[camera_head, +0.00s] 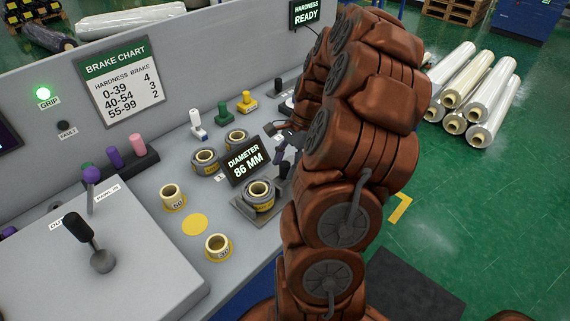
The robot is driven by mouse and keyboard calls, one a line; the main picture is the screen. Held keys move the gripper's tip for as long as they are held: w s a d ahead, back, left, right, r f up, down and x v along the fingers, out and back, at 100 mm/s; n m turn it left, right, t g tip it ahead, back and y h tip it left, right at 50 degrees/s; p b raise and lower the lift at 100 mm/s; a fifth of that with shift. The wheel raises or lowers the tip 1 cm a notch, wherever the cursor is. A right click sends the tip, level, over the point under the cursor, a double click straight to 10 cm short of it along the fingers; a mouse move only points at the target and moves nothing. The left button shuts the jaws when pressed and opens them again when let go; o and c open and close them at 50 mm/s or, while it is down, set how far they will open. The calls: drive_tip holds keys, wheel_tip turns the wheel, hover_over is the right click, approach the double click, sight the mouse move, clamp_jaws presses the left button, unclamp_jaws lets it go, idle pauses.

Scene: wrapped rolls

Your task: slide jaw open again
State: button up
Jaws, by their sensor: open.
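A wrapped roll (258,196) with a pale core stands upright on the grey measuring plate (240,207) at the bench's right edge. The display (246,162) behind it reads "DIAMETER 86 MM". A dark block (284,171), which looks like the sliding jaw, shows at the roll's right, close to it; my arm partly covers it, so contact cannot be told. My gripper (281,150) is open, just behind and above that block. Its fingers are small and partly hidden by my brown arm.
Two bare cores (172,197) and a yellow spot (194,224) lie left. A lever box (150,270) fills the front left. The green GRIP lamp (42,94) is lit.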

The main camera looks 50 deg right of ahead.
drive_tip(key=shift+a+f, duration=0.1)
drive_tip(key=shift+f, duration=0.25)
clamp_jaws()
idle(0.4)
